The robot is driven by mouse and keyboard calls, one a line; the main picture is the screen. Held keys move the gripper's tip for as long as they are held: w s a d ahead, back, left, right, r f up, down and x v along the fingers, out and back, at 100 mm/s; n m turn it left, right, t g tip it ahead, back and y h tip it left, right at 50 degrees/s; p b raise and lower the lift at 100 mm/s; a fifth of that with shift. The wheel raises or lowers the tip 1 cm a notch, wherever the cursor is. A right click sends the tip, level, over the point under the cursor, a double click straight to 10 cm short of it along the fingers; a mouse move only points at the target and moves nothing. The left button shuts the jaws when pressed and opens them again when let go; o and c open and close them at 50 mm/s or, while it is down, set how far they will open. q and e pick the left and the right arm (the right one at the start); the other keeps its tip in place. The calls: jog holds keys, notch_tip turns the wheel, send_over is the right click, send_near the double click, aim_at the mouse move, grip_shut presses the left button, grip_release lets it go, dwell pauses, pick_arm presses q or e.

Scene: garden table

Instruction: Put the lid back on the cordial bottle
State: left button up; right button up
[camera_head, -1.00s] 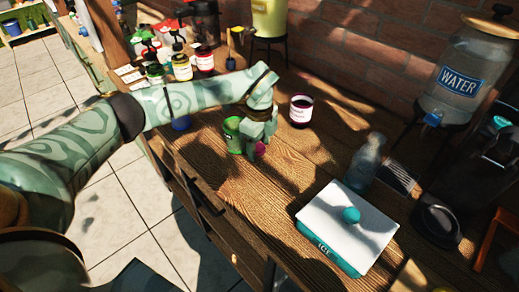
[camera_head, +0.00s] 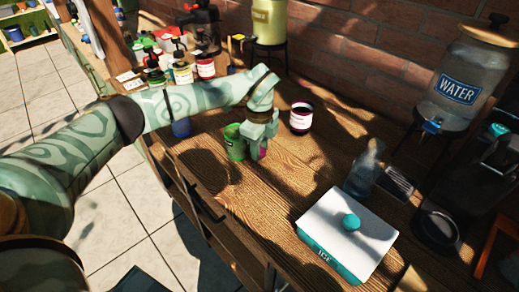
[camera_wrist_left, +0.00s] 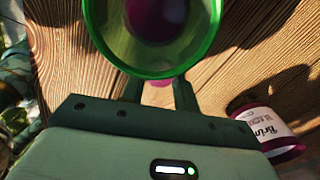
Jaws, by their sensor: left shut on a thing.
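The cordial bottle appears to be the squat dark-purple container with a white label (camera_head: 301,117), upright on the wooden table with a dark top. In the left wrist view its label (camera_wrist_left: 266,122) shows at the right. My left gripper (camera_head: 256,155) points down just left of and nearer than it, shut on a small magenta thing (camera_head: 263,153) that looks like the lid. In the left wrist view the magenta thing (camera_wrist_left: 160,82) shows between the fingers; a green-rimmed cup (camera_wrist_left: 150,72) hides the fingertips. My right gripper is not in view.
The green cup (camera_head: 234,148) stands close against the left side of my gripper. A white-topped ice box (camera_head: 345,225) and a clear bottle (camera_head: 364,168) stand to the right. A water dispenser (camera_head: 462,85) is at the back right. Several bottles crowd the back left.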

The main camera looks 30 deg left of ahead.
pick_arm(q)
jog(key=s+r+p, duration=0.3)
jog(key=s+r, duration=0.8)
jog(key=s, duration=0.3)
jog(key=shift+a+r, duration=0.35)
jog(key=d+r+n, duration=0.2)
jog(key=d+n, duration=0.4)
jog(key=n, duration=0.2)
jog(key=shift+r, duration=0.25)
